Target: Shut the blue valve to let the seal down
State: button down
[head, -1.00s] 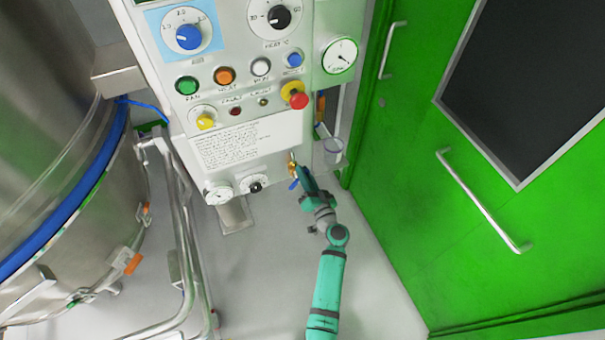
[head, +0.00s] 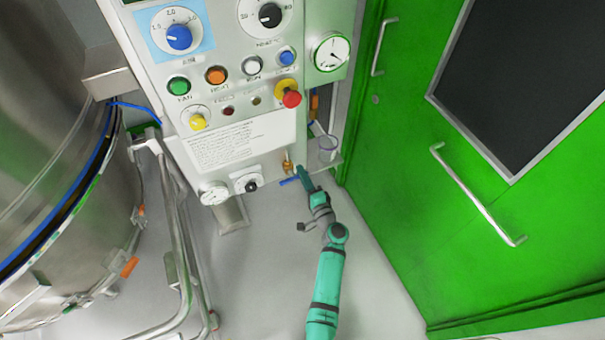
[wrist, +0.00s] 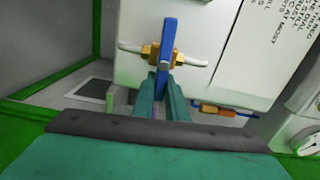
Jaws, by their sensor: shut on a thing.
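The blue valve has a brass body (head: 287,162) under the control panel's lower edge. Its blue lever (head: 289,181) lies nearly level in the head view. In the wrist view the blue lever (wrist: 168,35) stands crosswise to the white tube (wrist: 190,62) through the brass fitting (wrist: 150,52). My gripper (head: 301,174) is at the lever. Its teal fingers (wrist: 161,92) are shut on the lever's near end, partly hiding it. The steel vessel at left shows a thin blue seal line (head: 75,183) with a dark gap beside it.
The control panel (head: 215,90) with knobs, buttons and a red stop button (head: 291,99) is above my gripper. A green door (head: 420,200) is at right. A steel tube frame (head: 182,230) stands at left.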

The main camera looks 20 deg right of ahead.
jog(key=shift+f+m, duration=0.15)
jog(key=shift+m, duration=0.25)
jog(key=c, duration=1.8)
grip_release()
jog(key=shift+o, duration=0.2)
jog(key=shift+w, duration=0.1)
jog(key=s, duration=1.1)
jog(key=shift+d, duration=0.15)
